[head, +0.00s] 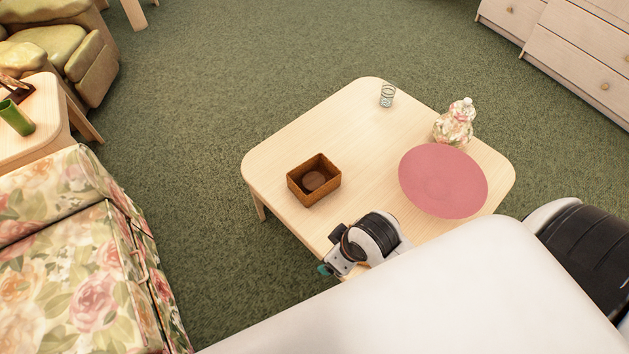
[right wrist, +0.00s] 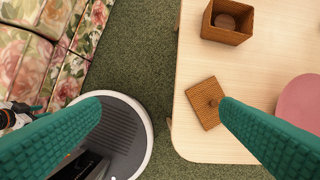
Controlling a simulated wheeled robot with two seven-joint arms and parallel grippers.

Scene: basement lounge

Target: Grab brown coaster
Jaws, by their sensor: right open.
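A round brown coaster (head: 313,180) lies flat inside an open brown woven box (head: 292,188) on the low wooden table (head: 265,160). In the right wrist view, the coaster (right wrist: 225,22) and the box (right wrist: 228,38) are at the top right. My right gripper (head: 325,269) is at the table's near edge, on the camera side of the box. Its teal fingers (right wrist: 160,102) are wide apart and empty. Part of what looks like my left gripper (right wrist: 12,116) shows at the left edge of the right wrist view, mostly hidden by a finger.
A pink round mat (head: 443,182), a floral jar (head: 455,124) and a small glass (head: 387,95) are on the table. A floral sofa (head: 80,270) stands left.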

